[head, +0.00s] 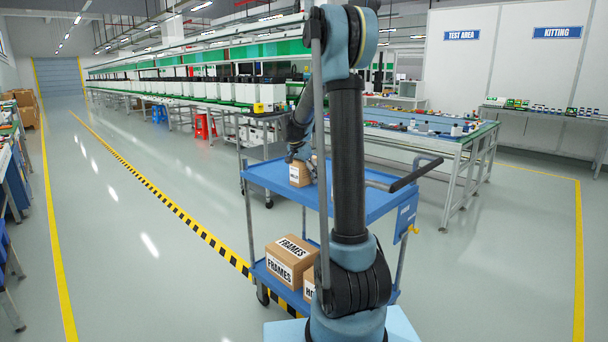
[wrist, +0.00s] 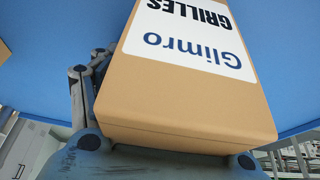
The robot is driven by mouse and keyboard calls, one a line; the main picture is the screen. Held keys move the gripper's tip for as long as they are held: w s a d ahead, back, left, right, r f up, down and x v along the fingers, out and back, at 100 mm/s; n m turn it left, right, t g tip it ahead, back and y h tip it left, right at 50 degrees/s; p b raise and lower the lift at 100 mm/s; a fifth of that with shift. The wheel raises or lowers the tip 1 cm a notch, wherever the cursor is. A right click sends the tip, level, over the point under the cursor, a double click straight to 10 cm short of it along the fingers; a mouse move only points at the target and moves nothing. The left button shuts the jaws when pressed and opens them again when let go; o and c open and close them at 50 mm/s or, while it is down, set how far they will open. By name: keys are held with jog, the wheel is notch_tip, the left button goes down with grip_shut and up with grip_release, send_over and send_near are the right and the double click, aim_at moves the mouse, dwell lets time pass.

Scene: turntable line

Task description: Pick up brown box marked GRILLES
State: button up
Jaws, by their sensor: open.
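The brown box marked GRILLES (wrist: 190,100) fills much of the wrist view, its white label also reading Glimro. In the head view the box (head: 299,174) is small and sits on the blue top shelf of a cart, its print too small to read surely. My gripper (head: 300,153) is just above and at this box, and is open. In the wrist view one finger (wrist: 84,95) stands along the box's left side. The other finger is hidden by the box. I cannot tell whether the fingers touch it.
The blue cart (head: 262,172) holds a FRAMES box (head: 290,262) on its lower shelf, with another brown box (head: 309,287) partly hidden by my arm. A brown edge (wrist: 4,51) shows at the wrist view's left.

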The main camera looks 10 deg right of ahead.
jog(key=c, duration=1.4)
jog(key=shift+o, duration=0.2)
jog(key=shift+r, duration=0.1)
